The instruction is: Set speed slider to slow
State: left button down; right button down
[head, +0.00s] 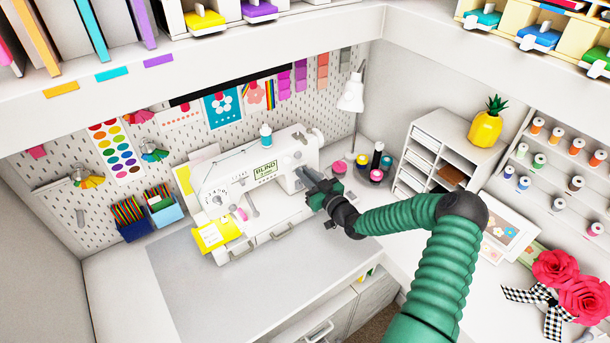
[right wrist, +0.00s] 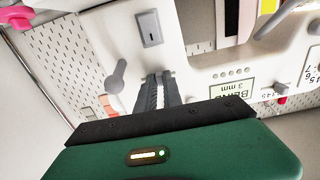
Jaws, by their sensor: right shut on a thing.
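The white sewing machine (head: 240,182) stands on the desk against the pegboard, its right end towards my right arm. My right gripper (head: 306,178) is at the machine's front face, right of the stitch display (head: 264,170). In the right wrist view my gripper's two dark fingers (right wrist: 157,80) are close together, with their tips at the white machine face. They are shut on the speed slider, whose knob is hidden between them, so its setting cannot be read. My left gripper is not in view.
A white lamp (head: 352,95) and several small jars (head: 376,172) stand right of the machine. The grey mat (head: 200,290) in front is clear.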

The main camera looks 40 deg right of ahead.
jog(key=shift+s+d+f, duration=0.15)
jog(key=shift+f, duration=0.2)
jog(key=shift+a+f, duration=0.1)
jog(key=shift+a, duration=1.1)
jog(key=c, duration=1.5)
grip_release()
jog(key=shift+r, duration=0.25)
jog(key=s+b, duration=0.1)
jog(key=s, duration=0.4)
jog(key=s+a+b, duration=0.1)
jog(key=s+b, duration=0.1)
jog(key=s, duration=0.4)
jog(key=s+a+b, duration=0.1)
jog(key=s+b, duration=0.1)
jog(key=s, duration=0.3)
jog(key=shift+s, duration=0.2)
